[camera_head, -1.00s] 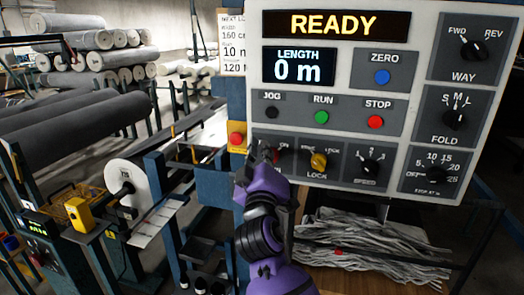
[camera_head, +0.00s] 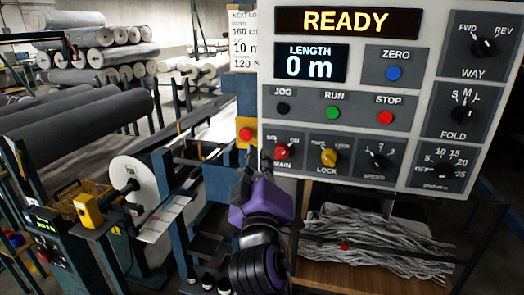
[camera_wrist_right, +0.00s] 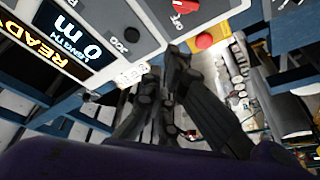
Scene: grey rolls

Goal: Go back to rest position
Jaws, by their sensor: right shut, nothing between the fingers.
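My right gripper (camera_head: 262,158) is shut and empty. It is just left of and below the red MAIN knob (camera_head: 282,152) on the grey control panel (camera_head: 418,20). In the right wrist view its dark fingers (camera_wrist_right: 166,72) are close together, with nothing between them. The red knob (camera_wrist_right: 185,6) and the red emergency button (camera_wrist_right: 205,40) show beyond the fingers there. I cannot tell the exact gap between fingertips and panel. My left gripper is in neither view.
The display (camera_head: 346,21) reads READY and the length display (camera_head: 311,64) reads 0 m. A yellow LOCK knob (camera_head: 329,156) is beside MAIN. A bin of grey strips (camera_head: 385,240) stands below the panel. Grey rolls (camera_head: 75,120) lie on racks at left.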

